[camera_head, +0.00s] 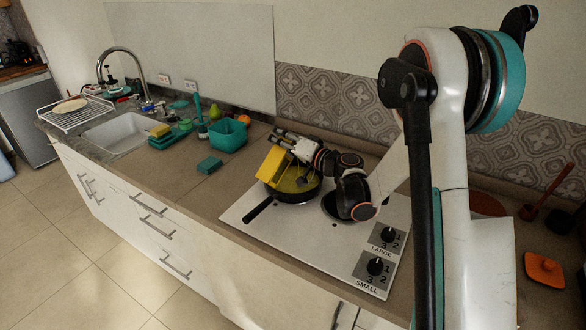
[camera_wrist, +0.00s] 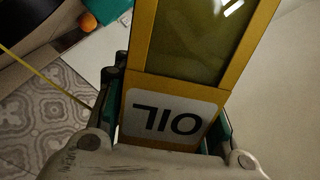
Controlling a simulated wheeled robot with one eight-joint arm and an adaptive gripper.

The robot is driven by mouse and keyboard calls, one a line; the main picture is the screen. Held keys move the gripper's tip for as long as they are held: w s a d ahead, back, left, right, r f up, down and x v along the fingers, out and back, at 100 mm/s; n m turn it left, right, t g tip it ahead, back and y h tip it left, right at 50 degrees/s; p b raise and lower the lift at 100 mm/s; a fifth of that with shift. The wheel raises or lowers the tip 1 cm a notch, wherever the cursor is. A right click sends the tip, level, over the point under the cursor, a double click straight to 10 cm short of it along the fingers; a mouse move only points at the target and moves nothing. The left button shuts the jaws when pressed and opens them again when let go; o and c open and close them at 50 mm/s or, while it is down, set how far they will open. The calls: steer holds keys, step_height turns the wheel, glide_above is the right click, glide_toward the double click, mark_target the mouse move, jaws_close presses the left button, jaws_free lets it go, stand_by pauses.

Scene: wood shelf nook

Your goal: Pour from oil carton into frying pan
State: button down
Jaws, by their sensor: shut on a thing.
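The yellow oil carton (camera_head: 273,164) is tilted over the frying pan (camera_head: 300,200) on the stove top. My gripper (camera_head: 285,143) is shut on the carton and holds it from behind. In the wrist view the carton (camera_wrist: 148,85) sits between both fingers of my gripper (camera_wrist: 170,112), with its white OIL label upside down and a greenish window above it. The pan is dark, with its black handle toward the front left. Yellow shows inside the pan. The carton's spout is not clear. A thin yellow line crosses the wrist view at left; I cannot tell what it is.
The white stove top (camera_head: 350,240) has two knobs at its right front. A teal bin (camera_head: 228,134) and a teal block (camera_head: 209,165) stand to the left, before the sink (camera_head: 117,133). The tiled wall (camera_head: 335,108) is close behind. An orange item (camera_head: 544,268) lies at right.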

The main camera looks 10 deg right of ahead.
steer(key=shift+f+m, duration=0.9)
steer(key=shift+m, duration=0.2)
stand_by(4.3)
